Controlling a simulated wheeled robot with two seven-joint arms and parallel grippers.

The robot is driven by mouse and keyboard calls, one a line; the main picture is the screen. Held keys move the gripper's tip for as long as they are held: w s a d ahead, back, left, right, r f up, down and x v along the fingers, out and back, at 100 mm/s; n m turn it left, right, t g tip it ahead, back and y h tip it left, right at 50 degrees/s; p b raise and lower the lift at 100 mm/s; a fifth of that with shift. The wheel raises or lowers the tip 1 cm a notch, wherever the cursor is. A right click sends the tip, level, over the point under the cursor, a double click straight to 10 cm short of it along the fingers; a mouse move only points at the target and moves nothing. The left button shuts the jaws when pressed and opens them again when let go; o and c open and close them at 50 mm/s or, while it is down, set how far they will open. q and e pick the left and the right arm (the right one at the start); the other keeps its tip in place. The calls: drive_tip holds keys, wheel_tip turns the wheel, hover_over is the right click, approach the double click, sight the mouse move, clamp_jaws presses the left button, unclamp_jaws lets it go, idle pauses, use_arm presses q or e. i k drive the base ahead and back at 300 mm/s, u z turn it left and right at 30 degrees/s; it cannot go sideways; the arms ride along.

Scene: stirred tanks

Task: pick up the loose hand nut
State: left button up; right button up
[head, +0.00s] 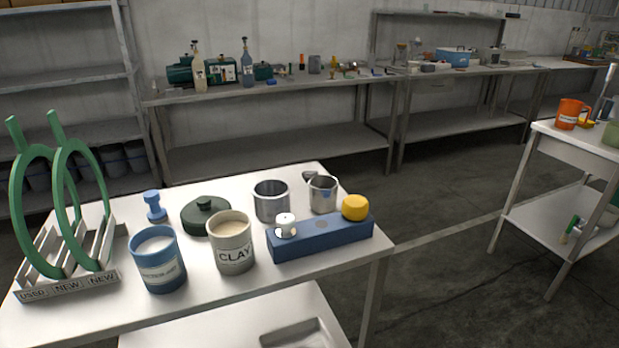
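No part is clearly labelled as the hand nut. A small blue knob-shaped piece (155,207) stands by itself on the near white table (190,300), behind the blue cup. A blue block (320,237) on the table's right side carries a round yellow knob (355,208) at its right end and a white and metallic knob (285,226) at its left end. A grey round spot shows between them. I cannot tell which of these is the loose hand nut. Neither gripper is in view.
A blue cup (160,265), a CLAY cup (233,252), a dark green lid (205,213) and two metal cups (271,208) (323,196) crowd the table. A rack (68,288) with green rings stands left. Another table (570,140) stands right.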

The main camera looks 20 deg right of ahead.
sight(307, 175)
drive_tip(key=z, duration=2.2)
drive_tip(key=i, duration=3.3)
drive_tip(key=u, duration=2.5)
drive_tip(key=i, duration=3.55)
drive_tip(key=u, duration=1.6)
